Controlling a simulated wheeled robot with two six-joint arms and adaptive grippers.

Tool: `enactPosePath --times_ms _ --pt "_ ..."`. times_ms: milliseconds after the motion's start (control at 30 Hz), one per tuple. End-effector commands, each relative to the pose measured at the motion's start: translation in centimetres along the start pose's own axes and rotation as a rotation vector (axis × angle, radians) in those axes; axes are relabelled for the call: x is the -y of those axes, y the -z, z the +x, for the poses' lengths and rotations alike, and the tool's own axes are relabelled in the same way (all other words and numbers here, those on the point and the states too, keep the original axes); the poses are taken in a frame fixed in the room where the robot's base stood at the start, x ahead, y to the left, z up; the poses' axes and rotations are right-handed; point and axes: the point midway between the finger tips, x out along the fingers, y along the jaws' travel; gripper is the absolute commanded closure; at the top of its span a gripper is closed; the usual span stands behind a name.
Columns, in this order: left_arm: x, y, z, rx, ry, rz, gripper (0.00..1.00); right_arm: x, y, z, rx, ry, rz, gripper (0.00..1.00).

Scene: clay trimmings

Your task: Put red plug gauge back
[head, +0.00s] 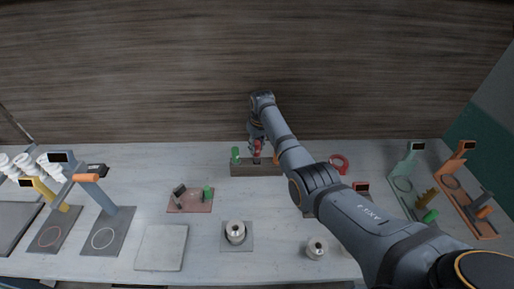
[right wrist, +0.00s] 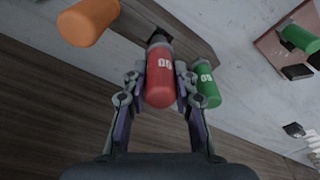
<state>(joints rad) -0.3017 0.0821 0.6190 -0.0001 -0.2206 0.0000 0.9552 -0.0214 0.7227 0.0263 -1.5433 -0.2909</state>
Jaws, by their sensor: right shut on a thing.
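My right gripper (head: 257,146) is shut on the red plug gauge (right wrist: 159,78), which lies between both fingers in the right wrist view (right wrist: 158,90). The gauge's red handle (head: 258,149) also shows in the head view, above the brown wooden rack (head: 256,169) at the back of the bench. Its dark end points at the rack; I cannot tell whether it is in a hole or just above it. A green plug gauge (head: 236,155) stands upright in the rack to the left, and shows beside the red one in the wrist view (right wrist: 207,86). My left gripper is not in view.
An orange handle (right wrist: 88,22) stands on the gauge's other side. A pink board (head: 188,206) with a green gauge (head: 208,193), a grey plate with a metal ring (head: 235,232) and a red ring (head: 340,163) lie on the bench. Gauge stands (head: 100,205) flank both sides.

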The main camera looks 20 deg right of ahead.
Motion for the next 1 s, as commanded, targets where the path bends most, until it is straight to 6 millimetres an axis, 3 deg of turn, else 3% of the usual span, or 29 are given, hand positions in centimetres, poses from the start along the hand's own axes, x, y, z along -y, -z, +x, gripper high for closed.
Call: enactPosePath --times_ms 33,100,300,333,467,800,1000 --pt "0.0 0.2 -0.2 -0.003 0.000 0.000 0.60 0.3 -0.9 1.3 0.023 0.008 0.001 1.00" --pt "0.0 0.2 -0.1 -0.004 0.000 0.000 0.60 0.3 -1.0 1.7 0.026 0.009 0.001 1.00" --pt "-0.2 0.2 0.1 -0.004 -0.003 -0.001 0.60 0.3 -1.0 1.8 0.025 0.009 0.001 1.00" --pt "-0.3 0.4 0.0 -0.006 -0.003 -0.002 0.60 0.3 -1.0 1.7 0.024 0.009 0.001 0.69" --pt "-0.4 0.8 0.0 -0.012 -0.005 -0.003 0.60 0.3 -0.9 1.6 0.022 0.008 0.001 0.51" --pt "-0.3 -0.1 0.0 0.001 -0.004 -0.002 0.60 0.2 -0.7 1.1 0.018 0.006 0.001 0.50" --pt "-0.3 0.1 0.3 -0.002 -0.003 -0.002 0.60 0.1 -0.6 -2.4 0.013 0.005 0.001 0.50"
